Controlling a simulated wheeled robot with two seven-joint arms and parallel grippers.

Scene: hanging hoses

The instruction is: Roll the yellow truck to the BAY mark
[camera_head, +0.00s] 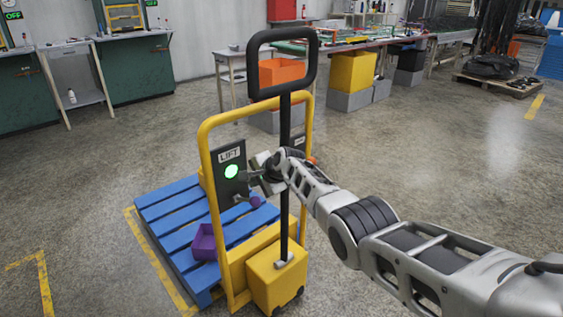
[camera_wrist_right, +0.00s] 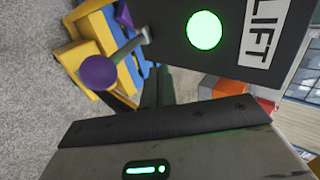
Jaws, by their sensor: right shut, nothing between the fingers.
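The yellow truck (camera_head: 274,279) stands upright in the middle of the head view, with a yellow tube frame and a black loop handle (camera_head: 281,90). A dark LIFT panel (camera_head: 233,190) on its frame carries a lit green light (camera_head: 231,171). A lever with a purple knob (camera_wrist_right: 98,73) sticks out from the panel in the right wrist view. My right gripper (camera_head: 257,174) is shut and empty, close beside the panel; I cannot tell whether it touches it. My left gripper is out of view. No BAY lettering is readable.
A blue pallet (camera_head: 171,217) with a purple bin (camera_head: 205,242) lies behind the truck's frame. Yellow floor lines (camera_head: 155,262) run beside it and at the far left (camera_head: 43,275). Benches and bins (camera_head: 352,73) line the back. Open floor (camera_head: 420,150) lies to the right.

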